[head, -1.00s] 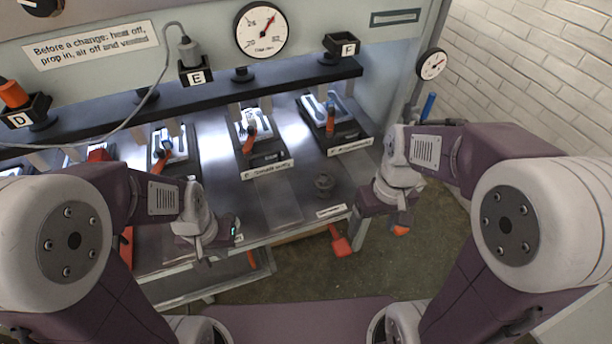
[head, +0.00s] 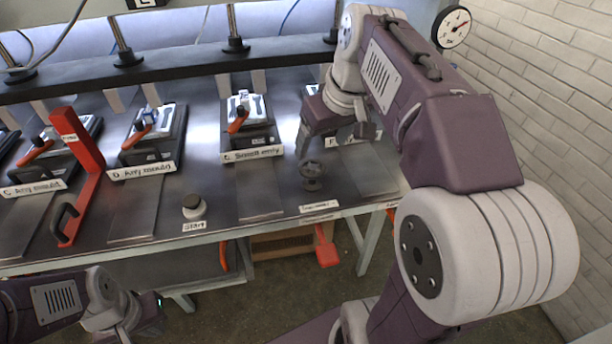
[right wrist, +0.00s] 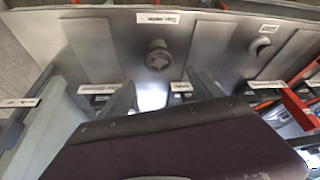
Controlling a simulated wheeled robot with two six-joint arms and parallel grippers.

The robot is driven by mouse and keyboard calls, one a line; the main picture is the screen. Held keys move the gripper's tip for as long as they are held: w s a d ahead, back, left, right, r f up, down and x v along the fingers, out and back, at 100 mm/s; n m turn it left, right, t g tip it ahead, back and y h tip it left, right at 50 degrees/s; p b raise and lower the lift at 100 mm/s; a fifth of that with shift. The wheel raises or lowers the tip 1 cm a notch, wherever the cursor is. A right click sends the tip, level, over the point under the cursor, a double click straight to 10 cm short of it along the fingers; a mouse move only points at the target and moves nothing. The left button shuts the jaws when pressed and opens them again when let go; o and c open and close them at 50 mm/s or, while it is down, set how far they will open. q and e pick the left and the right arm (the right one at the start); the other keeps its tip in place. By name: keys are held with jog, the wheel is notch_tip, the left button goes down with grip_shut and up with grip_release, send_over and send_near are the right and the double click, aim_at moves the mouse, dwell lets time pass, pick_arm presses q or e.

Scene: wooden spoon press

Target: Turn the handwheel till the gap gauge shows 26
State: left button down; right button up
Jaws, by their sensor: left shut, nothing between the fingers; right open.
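A small dark lobed knob (head: 310,172), which looks like the handwheel, stands upright near the front right of the metal table. It also shows in the right wrist view (right wrist: 158,57). My right gripper (head: 335,136) is open, above and behind the knob, with nothing between its fingers. In the right wrist view the knob appears beyond the gap between the fingers (right wrist: 165,95), not touched. My left gripper (head: 138,322) is shut and empty at the lower left.
A red bar with a handle (head: 85,160) rises at the left. A round button (head: 194,206) sits near the front edge. A red lever (head: 326,247) hangs below the edge.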

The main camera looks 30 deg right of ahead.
aim_at(312, 167)
jog(key=b+x, duration=0.3)
jog(key=x, duration=0.6)
jog(key=shift+d+f, duration=0.15)
jog(key=shift+f, duration=0.1)
jog(key=c, duration=1.2)
jog(key=shift+r, duration=0.1)
jog(key=shift+m, duration=0.3)
jog(key=m+h+p, duration=0.1)
jog(key=m, duration=0.2)
jog(key=shift+r+h+p, duration=0.1)
jog(key=shift+h+p, duration=0.2)
jog(key=shift+p, duration=0.1)
jog(key=shift+a+m+g+h+p, duration=0.15)
jog(key=shift+m+g+h+p, duration=0.2)
jog(key=shift+m, duration=0.7)
jog(key=shift+a+m+g+h+p, duration=0.15)
jog(key=shift+m+h+p, duration=0.25)
jog(key=shift+m, duration=0.65)
